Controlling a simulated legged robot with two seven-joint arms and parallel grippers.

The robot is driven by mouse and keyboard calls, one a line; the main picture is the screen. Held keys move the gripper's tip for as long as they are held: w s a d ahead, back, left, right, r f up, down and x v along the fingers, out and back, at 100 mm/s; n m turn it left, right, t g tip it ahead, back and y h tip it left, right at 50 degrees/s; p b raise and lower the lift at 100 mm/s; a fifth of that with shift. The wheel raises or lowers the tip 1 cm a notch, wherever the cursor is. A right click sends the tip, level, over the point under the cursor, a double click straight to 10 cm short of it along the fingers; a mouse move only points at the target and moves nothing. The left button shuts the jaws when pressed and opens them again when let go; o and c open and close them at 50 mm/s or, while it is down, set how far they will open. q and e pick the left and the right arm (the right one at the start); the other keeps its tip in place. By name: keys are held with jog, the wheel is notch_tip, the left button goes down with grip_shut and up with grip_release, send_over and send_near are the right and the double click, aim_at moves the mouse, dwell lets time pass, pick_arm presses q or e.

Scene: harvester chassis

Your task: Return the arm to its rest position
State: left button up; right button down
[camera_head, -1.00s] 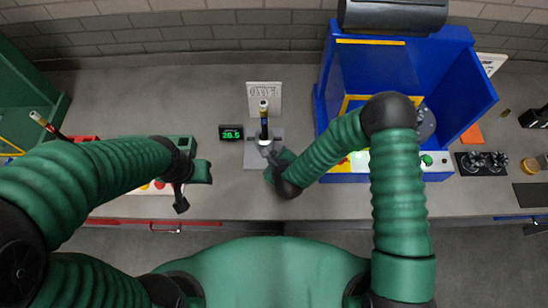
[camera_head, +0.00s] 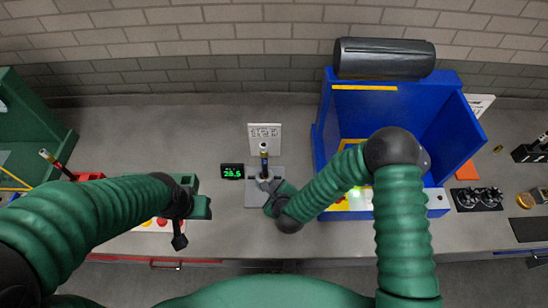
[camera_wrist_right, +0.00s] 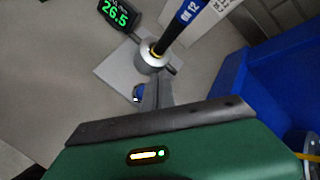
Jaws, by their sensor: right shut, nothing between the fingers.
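My right arm bends down from the right, and its gripper (camera_head: 268,188) is at the grey stand (camera_head: 251,194) in the middle of the bench. The fingers look closed, with nothing seen between them. In the right wrist view the narrow grey fingers (camera_wrist_right: 156,95) point at the stand's round collar (camera_wrist_right: 152,60), close to it; I cannot tell whether they touch. A dark rod with a blue band (camera_wrist_right: 180,28) stands upright in the collar. My left gripper (camera_head: 190,215) hangs over the bench's front at left; its jaws are too unclear to read.
A small green-digit display (camera_head: 232,171) and a white plate (camera_head: 264,137) are beside and behind the stand. A large blue open housing (camera_head: 440,120) with a dark cylinder (camera_head: 384,58) on top is close on the right. A green box (camera_head: 30,130) is at far left.

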jog(key=s+d+r+n+g+h+b, duration=0.1)
jog(key=s+d+n+g+b, duration=0.2)
jog(key=s+d+n+b, duration=0.4)
jog(key=s+d+r+n+g+h+b, duration=0.1)
jog(key=s+d+n+g+b, duration=0.2)
jog(key=s+d+n+b, duration=0.4)
jog(key=s+d+n, duration=0.1)
jog(key=d+n, duration=0.4)
jog(key=n, duration=0.5)
jog(key=shift+s+d+r+n, duration=0.2)
jog(key=shift+s+r+n, duration=0.1)
jog(key=shift+s, duration=0.1)
jog(key=shift+s, duration=0.1)
